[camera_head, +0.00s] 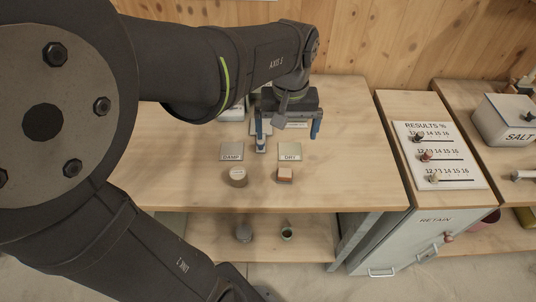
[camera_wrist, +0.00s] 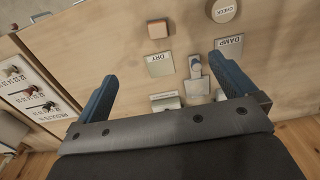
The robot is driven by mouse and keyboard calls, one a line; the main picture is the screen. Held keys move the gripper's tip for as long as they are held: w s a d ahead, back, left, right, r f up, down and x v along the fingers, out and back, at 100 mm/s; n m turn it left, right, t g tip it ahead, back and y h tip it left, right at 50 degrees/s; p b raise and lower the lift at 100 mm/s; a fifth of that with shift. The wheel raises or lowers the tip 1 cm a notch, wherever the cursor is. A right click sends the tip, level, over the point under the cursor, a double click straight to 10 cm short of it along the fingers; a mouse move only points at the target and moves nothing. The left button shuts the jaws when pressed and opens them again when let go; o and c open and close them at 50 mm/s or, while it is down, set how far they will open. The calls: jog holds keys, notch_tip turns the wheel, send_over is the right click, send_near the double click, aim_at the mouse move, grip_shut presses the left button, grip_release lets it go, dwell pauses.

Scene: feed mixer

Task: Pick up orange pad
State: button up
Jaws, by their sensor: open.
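A small block with an orange-pink top, which looks like the orange pad (camera_head: 285,174), sits on the table in front of the DRY plate. In the wrist view the pad (camera_wrist: 157,29) lies beyond the DRY plate, near the top. My gripper (camera_head: 289,133) is open and empty, with its blue fingers spread over the back part of the table. In the wrist view the gripper (camera_wrist: 163,70) straddles the area around the DRY plate, apart from the pad.
The DRY plate (camera_head: 290,151) and DAMP plate (camera_head: 232,152) lie side by side. A round CHECK piece (camera_head: 238,177) sits left of the pad. A small upright device (camera_wrist: 195,66) stands between the fingers. A results board (camera_head: 438,155) lies on the right. The front table edge is clear.

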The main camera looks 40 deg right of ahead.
jog(key=shift+r, duration=0.65)
jog(key=c, duration=0.8)
jog(key=shift+c, duration=0.2)
jog(key=m, duration=0.1)
send_over(285, 172)
jog(key=f, duration=1.2)
jog(key=shift+w+d, duration=0.15)
jog(key=shift+w, duration=0.1)
jog(key=shift+s+f, duration=0.2)
jog(key=shift+f, duration=2.4)
